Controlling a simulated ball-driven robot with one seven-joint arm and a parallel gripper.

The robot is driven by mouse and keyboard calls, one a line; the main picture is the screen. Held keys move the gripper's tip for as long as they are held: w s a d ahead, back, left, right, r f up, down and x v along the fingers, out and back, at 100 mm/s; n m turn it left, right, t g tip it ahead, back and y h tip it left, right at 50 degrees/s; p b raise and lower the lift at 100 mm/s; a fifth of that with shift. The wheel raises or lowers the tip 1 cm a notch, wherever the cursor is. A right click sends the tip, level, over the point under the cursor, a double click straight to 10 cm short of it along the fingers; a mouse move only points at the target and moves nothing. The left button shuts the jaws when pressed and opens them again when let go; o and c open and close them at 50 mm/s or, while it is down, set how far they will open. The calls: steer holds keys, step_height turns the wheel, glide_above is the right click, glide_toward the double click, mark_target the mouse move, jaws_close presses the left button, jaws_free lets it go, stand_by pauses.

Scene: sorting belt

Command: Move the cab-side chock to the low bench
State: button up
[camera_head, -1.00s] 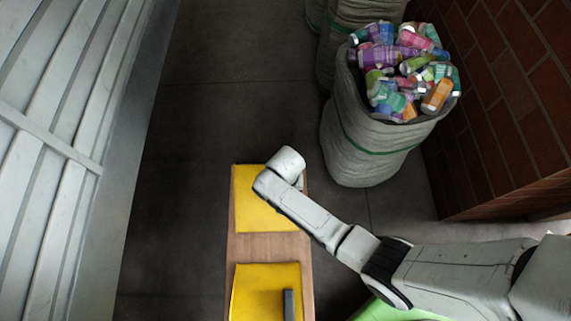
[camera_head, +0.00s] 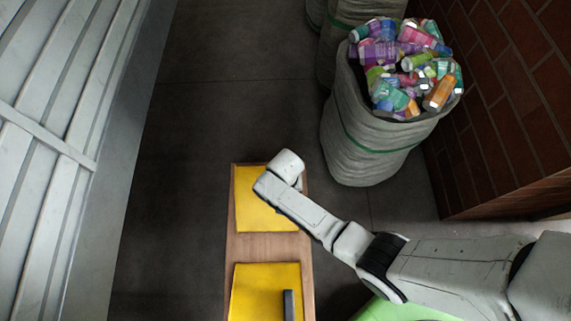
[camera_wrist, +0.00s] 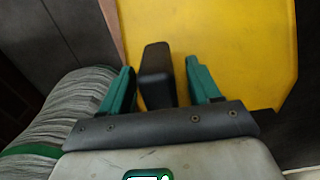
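A dark chock (camera_wrist: 157,72) stands on a yellow sheet (camera_wrist: 230,50) in the wrist view. My gripper (camera_wrist: 160,64) has its two green fingers apart, one on each side of this chock, with a gap visible at least on the right. In the head view my wrist hangs over the far yellow sheet (camera_head: 255,200) and hides the fingers and this chock. A second dark grey chock (camera_head: 289,305) lies on the near yellow sheet (camera_head: 255,285). Both sheets lie on a long, narrow wooden bench top (camera_head: 265,246). I cannot tell which chock is cab-side.
A grey sack (camera_head: 365,145) full of coloured bottles and cans (camera_head: 405,65) stands close beyond the bench to the right. A brick wall (camera_head: 510,110) is at the right. A pale metal panelled structure (camera_head: 50,130) runs along the left. Dark floor between it and the bench is clear.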

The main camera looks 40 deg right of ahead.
steer(key=shift+r, duration=0.1)
step_height(320, 180, up, 12)
steer(key=p, duration=0.4)
steer(key=s+d+r+n, duration=0.3)
steer(key=s+d+r, duration=0.1)
steer(key=s+r, duration=0.3)
steer(key=s+d+r+n+t, duration=0.1)
steer(key=s+d+r+n, duration=0.2)
steer(key=s+r, duration=0.4)
steer(key=s+d, duration=0.1)
steer(key=s, duration=0.1)
steer(key=shift+s+r+n, duration=0.3)
steer(key=shift+r+n, duration=0.05)
steer(key=shift+n, duration=0.05)
steer(key=shift+a+r, duration=0.1)
step_height(320, 180, up, 4)
steer(key=p, duration=0.4)
